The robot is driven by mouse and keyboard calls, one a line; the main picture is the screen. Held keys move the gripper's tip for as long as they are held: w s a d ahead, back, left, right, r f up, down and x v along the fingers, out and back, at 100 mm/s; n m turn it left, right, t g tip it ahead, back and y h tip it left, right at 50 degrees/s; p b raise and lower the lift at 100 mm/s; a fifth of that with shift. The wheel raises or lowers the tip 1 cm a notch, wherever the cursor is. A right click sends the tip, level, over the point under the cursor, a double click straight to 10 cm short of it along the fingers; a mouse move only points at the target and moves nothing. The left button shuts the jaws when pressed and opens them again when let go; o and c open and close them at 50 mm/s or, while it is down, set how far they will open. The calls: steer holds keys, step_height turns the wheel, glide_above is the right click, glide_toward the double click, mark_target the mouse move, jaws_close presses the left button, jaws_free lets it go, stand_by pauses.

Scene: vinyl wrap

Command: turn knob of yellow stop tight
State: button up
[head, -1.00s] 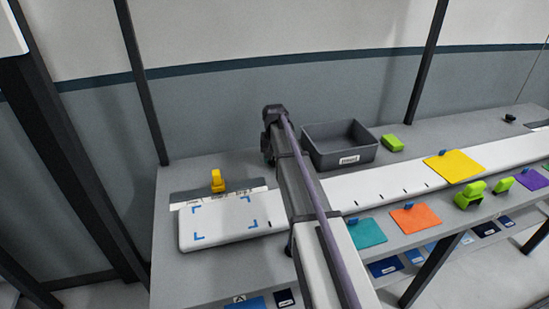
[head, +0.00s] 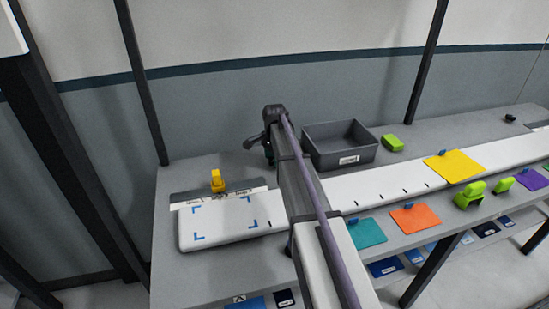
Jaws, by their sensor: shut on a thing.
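The yellow stop (head: 217,181) stands upright at the back edge of the white board on the left part of the bench. Its knob is too small to make out. The end of my arm, a dark shape that seems to be my gripper (head: 250,143), sticks out left of the arm's upper joint, above and to the right of the stop and apart from it in the picture. The fingers cannot be told apart, and what is between them is not visible. My arm hides part of the bench right of the white board.
A grey bin (head: 340,145) stands behind the arm to the right, with a green block (head: 393,143) beside it. Yellow (head: 453,165), orange (head: 416,218) and teal (head: 366,232) sheets lie farther right. The white board (head: 215,228) with blue corner marks is clear.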

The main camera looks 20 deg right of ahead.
steer(key=m, duration=0.4)
steer(key=shift+m, duration=2.2)
steer(key=o, duration=0.9)
step_height(320, 180, up, 11)
steer(key=p, duration=1.1)
steer(key=shift+f, duration=0.1)
